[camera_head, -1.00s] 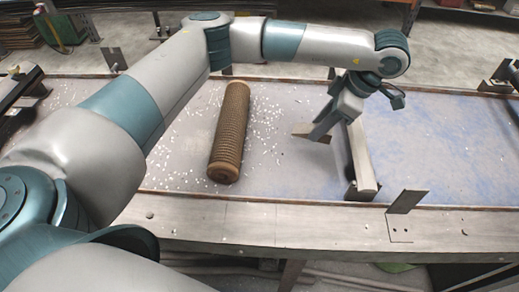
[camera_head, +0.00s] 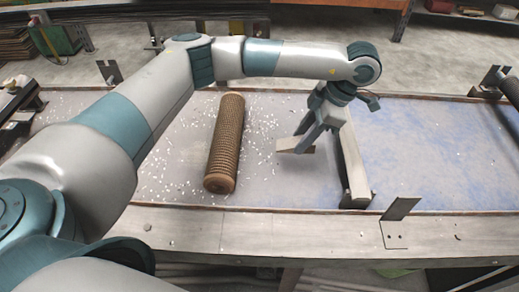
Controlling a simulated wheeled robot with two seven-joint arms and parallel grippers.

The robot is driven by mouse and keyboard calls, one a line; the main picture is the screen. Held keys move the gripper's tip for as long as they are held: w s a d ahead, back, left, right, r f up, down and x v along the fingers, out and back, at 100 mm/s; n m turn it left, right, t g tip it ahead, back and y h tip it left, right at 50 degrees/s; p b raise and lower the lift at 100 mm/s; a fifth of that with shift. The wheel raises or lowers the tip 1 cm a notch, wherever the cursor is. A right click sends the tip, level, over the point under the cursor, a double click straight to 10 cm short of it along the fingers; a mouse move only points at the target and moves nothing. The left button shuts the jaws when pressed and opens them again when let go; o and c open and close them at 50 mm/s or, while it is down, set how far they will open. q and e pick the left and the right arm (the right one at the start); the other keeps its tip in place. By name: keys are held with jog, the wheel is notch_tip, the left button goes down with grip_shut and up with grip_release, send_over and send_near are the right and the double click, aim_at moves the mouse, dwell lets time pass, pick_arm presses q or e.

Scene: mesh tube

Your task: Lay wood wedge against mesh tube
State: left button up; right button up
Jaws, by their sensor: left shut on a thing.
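The mesh tube (camera_head: 226,143) is a brown, ribbed cylinder lying lengthwise on the bench, its near end pointing towards me. My left gripper (camera_head: 303,141) reaches down to the right of the tube, shut on the small pale-brown wood wedge (camera_head: 290,147). The wedge sticks out to the left of the fingers, towards the tube, with a clear gap between them. It is low over the bench; I cannot tell whether it touches the surface. The fingers hide part of the wedge. My right gripper is not in view.
A beam (camera_head: 352,160) stands on the bench just right of the gripper. White chips lie scattered around the tube. The blue-stained bench surface (camera_head: 430,150) to the right is clear. A metal plate (camera_head: 400,208) stands on the near rail (camera_head: 250,232).

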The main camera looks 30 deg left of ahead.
pick_arm(q)
jog(key=s+a+f+p, duration=0.1)
jog(key=a, duration=0.1)
jog(key=s+a+f+p, duration=0.1)
jog(key=a, duration=0.1)
jog(key=s+a+f+p, duration=0.1)
jog(key=a+f, duration=0.1)
jog(key=a, duration=0.1)
jog(key=shift+s, duration=0.2)
jog(key=shift+s+a+f+p, duration=0.3)
jog(key=shift+a+f+p, duration=0.15)
jog(key=shift+a, duration=0.15)
jog(key=shift+s+a+f+p, duration=0.3)
jog(key=shift+a+p, duration=0.15)
jog(key=shift+a, duration=0.1)
jog(key=shift+s+a+f, duration=0.1)
jog(key=shift+a+f, duration=0.1)
jog(key=shift+f, duration=0.15)
jog(key=shift+d, duration=0.1)
